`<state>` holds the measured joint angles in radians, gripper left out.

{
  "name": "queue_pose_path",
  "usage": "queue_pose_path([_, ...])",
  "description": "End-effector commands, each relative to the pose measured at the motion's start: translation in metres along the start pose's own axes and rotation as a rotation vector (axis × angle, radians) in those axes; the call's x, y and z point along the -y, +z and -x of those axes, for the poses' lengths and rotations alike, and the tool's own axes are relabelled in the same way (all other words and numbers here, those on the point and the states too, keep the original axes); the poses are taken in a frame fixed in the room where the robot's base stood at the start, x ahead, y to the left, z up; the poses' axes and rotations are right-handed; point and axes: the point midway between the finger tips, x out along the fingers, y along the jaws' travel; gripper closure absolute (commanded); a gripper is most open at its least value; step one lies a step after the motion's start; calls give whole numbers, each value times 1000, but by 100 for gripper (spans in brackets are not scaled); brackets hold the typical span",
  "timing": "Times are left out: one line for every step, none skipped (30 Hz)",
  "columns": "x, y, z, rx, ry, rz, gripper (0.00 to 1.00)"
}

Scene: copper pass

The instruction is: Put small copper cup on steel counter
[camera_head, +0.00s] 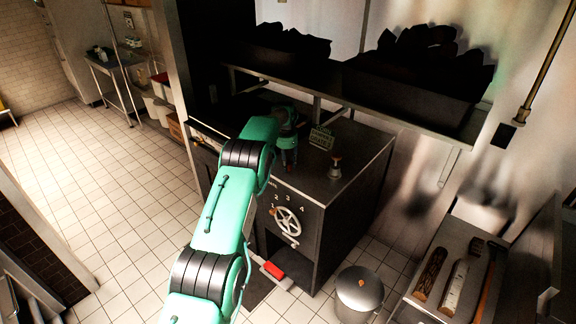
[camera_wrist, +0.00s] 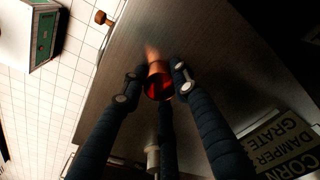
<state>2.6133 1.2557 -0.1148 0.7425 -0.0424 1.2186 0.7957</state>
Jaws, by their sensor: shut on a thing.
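The small copper cup (camera_wrist: 158,86) shows in the wrist view between the fingertips of my gripper (camera_wrist: 155,90), with its reddish inside facing the camera. My gripper is shut on it. In the head view my gripper (camera_head: 288,158) is over the far left part of a dark cabinet's metal top (camera_head: 310,185), and the cup cannot be made out there. The brushed metal surface (camera_wrist: 118,70) lies behind the cup in the wrist view. I cannot tell whether the cup touches it.
A lettered sign (camera_head: 321,137) and a small knobbed object (camera_head: 335,168) stand on the cabinet top. A shelf (camera_head: 400,95) with dark, heaped containers overhangs its back. A handwheel (camera_head: 287,222) is on its front.

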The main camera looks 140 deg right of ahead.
Motion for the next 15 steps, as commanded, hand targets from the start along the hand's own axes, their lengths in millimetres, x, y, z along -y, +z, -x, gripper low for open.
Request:
queue_pose_path([0, 0, 0, 0, 0, 0, 96])
queue_pose_path([0, 0, 0, 0, 0, 0, 96])
queue_pose_path([0, 0, 0, 0, 0, 0, 96])
queue_pose_path([0, 0, -1, 0, 0, 0, 96])
queue_pose_path([0, 0, -1, 0, 0, 0, 96])
queue_pose_path([0, 0, -2, 1, 1, 0, 96])
queue_pose_path([0, 0, -3, 1, 1, 0, 68])
queue_pose_path([0, 0, -2, 0, 0, 0, 62])
queue_pose_path([0, 0, -2, 0, 0, 0, 54])
queue_pose_path([0, 0, -2, 1, 1, 0, 51])
queue_pose_path([0, 0, -2, 1, 1, 0, 51])
queue_pose_path([0, 0, -2, 1, 1, 0, 51])
queue_pose_path([0, 0, -2, 0, 0, 0, 51])
queue_pose_path([0, 0, -2, 1, 0, 0, 51])
queue_pose_path([0, 0, -2, 1, 0, 0, 51])
